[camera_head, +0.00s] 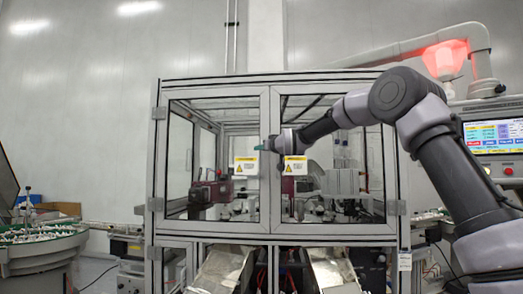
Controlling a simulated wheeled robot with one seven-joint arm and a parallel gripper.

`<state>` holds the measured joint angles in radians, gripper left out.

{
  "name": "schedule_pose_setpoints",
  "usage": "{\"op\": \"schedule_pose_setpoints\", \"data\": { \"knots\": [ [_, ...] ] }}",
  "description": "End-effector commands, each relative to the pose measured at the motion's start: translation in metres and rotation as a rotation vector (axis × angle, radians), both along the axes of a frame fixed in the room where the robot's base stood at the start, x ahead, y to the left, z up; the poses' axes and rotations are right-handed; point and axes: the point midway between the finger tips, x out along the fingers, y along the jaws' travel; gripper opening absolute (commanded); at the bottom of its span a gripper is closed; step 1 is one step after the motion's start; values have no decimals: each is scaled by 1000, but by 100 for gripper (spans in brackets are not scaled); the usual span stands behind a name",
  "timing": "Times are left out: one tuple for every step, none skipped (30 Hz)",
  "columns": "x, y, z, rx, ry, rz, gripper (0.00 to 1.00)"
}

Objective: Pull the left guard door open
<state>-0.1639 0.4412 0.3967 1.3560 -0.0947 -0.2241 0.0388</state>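The left guard door (212,228) is a clear panel in a grey metal frame on the front of the machine enclosure. It looks closed, its inner edge beside the right guard door (335,229). My arm reaches in from the right, across the front of the right door. My gripper (263,147) is at the inner upright of the left door, around mid-height, near the yellow-and-white warning label (245,166). The gripper is small and seen from behind the wrist. Its fingers and any door handle there are too small or hidden to make out, so contact is unclear.
A control panel with a lit screen (493,134) stands at the right. A red lamp (445,57) glows above it. A round feeder bowl (42,244) with loose parts is at the lower left. Grey machinery shows behind the clear doors.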

Motion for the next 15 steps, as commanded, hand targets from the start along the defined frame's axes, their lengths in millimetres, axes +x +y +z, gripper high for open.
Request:
{"op": "schedule_pose_setpoints", "data": {
  "knots": [
    [2,2,0,0,0,1,28],
    [3,2,0,0,0,0,28],
    [3,2,0,-1,1,0,28],
    [4,2,0,-1,1,0,28],
    [4,2,0,-1,1,0,28],
    [4,2,0,-1,0,0,28],
    [4,2,0,-1,1,0,28],
    [4,2,0,-1,0,0,28],
    [4,2,0,-1,1,0,28],
    [4,2,0,-1,1,0,28],
    [4,2,0,-1,1,0,16],
    [4,2,0,-1,1,0,1],
    [4,2,0,-1,1,0,0],
    [3,2,0,-1,1,0,0],
    [3,2,0,-1,1,0,0]
  ]
}}
